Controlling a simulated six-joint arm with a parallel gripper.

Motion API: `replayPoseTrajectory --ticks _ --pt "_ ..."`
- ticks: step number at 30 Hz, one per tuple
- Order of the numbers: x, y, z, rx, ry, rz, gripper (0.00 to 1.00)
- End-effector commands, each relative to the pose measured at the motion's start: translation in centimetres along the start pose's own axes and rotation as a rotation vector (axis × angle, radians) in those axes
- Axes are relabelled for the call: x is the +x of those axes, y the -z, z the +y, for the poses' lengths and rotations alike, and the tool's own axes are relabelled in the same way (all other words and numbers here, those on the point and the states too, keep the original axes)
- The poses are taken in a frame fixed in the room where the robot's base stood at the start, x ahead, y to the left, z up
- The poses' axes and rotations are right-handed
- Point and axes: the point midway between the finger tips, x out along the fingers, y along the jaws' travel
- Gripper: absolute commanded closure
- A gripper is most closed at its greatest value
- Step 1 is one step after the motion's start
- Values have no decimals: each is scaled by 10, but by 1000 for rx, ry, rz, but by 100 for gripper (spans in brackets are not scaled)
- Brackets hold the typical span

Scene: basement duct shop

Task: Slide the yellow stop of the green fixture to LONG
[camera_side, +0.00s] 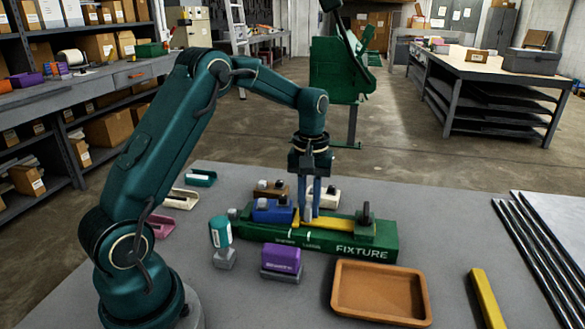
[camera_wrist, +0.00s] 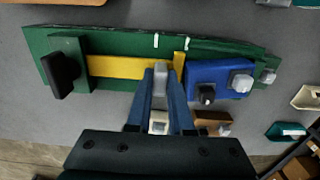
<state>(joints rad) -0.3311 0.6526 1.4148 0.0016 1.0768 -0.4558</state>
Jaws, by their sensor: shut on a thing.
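The green fixture (camera_side: 345,248) lies on the grey table. It also fills the upper wrist view (camera_wrist: 110,42). Its yellow stop (camera_side: 338,222) is a flat bar with a raised end, seen in the wrist view (camera_wrist: 115,66). My gripper (camera_side: 308,210) is shut on the stop's grey peg (camera_wrist: 161,76), its blue fingers on either side. Two white marks sit on the fixture's edge; their lettering is too small to read. The stop's raised end (camera_wrist: 179,62) is near the right mark in the wrist view. A blue block (camera_wrist: 212,78) sits beside that end.
A black knob (camera_side: 366,212) stands at the fixture's right end. In front are a purple block (camera_side: 282,257), a teal-topped piece (camera_side: 220,232) and a brown tray (camera_side: 337,290). A yellow bar (camera_side: 488,300) and dark rods (camera_side: 545,245) lie right. Small parts lie behind and left.

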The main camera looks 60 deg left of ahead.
Motion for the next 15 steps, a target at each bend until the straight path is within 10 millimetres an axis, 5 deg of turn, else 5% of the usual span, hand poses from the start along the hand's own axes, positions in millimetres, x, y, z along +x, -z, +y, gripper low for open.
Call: replayPoseTrajectory --ticks 9,15 --pt "-1 1 38 4 -6 6 100" --pt "-2 1 44 1 -8 8 100"
